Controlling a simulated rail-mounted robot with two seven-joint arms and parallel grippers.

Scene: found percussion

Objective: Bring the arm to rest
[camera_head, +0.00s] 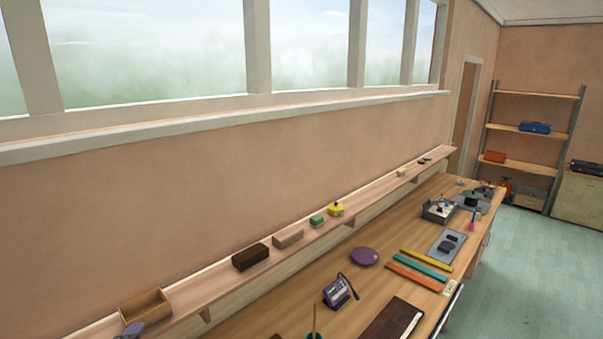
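Neither of my arms and neither gripper is in the head view. The view looks along a long wooden workbench (290,316) that runs from the lower middle towards the right. A purple device with a screen (338,291) stands on the bench near the front. A round purple disc (364,256) lies behind it. Flat orange (415,277), teal (424,265) and yellow (427,258) strips lie side by side to its right. A dark brown board (393,322) lies at the bench's front edge.
A narrow wall shelf (215,277) above the bench holds an open wooden box (145,307), dark brown (250,257) and pinkish (288,239) blocks, and a yellow pot (336,210). Shelving (531,130) stands at the far right. The green floor (545,270) at right is clear.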

